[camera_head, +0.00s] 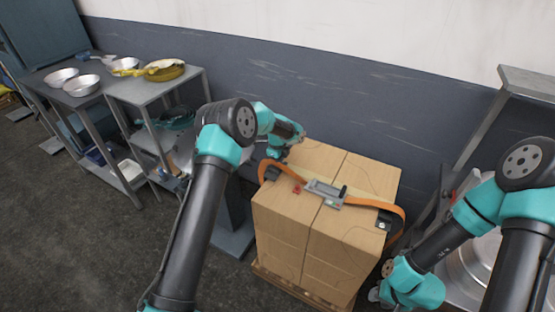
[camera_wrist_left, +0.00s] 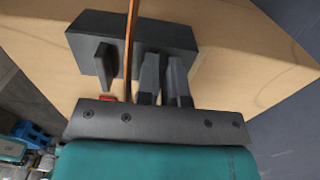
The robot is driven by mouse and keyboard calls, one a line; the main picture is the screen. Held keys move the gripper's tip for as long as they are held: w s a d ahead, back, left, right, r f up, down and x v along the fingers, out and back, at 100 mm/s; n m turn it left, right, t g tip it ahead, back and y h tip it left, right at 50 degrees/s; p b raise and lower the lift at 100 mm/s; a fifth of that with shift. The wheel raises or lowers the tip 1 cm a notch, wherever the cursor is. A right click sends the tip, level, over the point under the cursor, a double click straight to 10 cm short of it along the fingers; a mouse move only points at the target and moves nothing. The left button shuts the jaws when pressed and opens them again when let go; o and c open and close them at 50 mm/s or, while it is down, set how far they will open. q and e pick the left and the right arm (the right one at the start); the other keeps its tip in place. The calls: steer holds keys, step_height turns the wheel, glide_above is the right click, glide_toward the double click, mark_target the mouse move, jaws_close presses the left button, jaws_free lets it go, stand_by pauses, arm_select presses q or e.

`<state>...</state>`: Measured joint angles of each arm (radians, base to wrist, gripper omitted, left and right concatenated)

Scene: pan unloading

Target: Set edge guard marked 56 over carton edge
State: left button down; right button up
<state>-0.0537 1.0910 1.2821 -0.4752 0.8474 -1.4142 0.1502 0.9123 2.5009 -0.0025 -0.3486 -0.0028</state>
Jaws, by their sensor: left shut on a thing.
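Two brown cartons (camera_head: 318,240) stand side by side, with an orange strap (camera_head: 366,202) over their tops. A dark edge guard (camera_wrist_left: 85,35) lies at a carton edge in the left wrist view, with the strap running across it. My left gripper (camera_wrist_left: 164,80) is shut on part of this guard; in the head view the gripper (camera_head: 274,160) is at the cartons' far left corner. Another dark guard (camera_head: 384,220) sits under the strap at the right edge. No number is legible. My right gripper (camera_head: 376,292) is low beside the cartons' right side; its jaws are unclear.
A grey metal buckle (camera_head: 325,192) sits on the strap atop the cartons. The cartons stand on a wooden pallet (camera_head: 290,284). Grey shelves (camera_head: 148,92) with pans stand at the left. A metal rack (camera_head: 490,110) stands at the right. The wall is close behind.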

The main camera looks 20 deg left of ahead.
arm_select(q)
steer(key=shift+f, duration=0.85)
steer(key=shift+f, duration=0.1)
steer(key=c, duration=1.2)
jaws_free()
steer(key=shift+o, duration=0.2)
step_height(320, 180, up, 18)
steer(key=shift+f, duration=0.25)
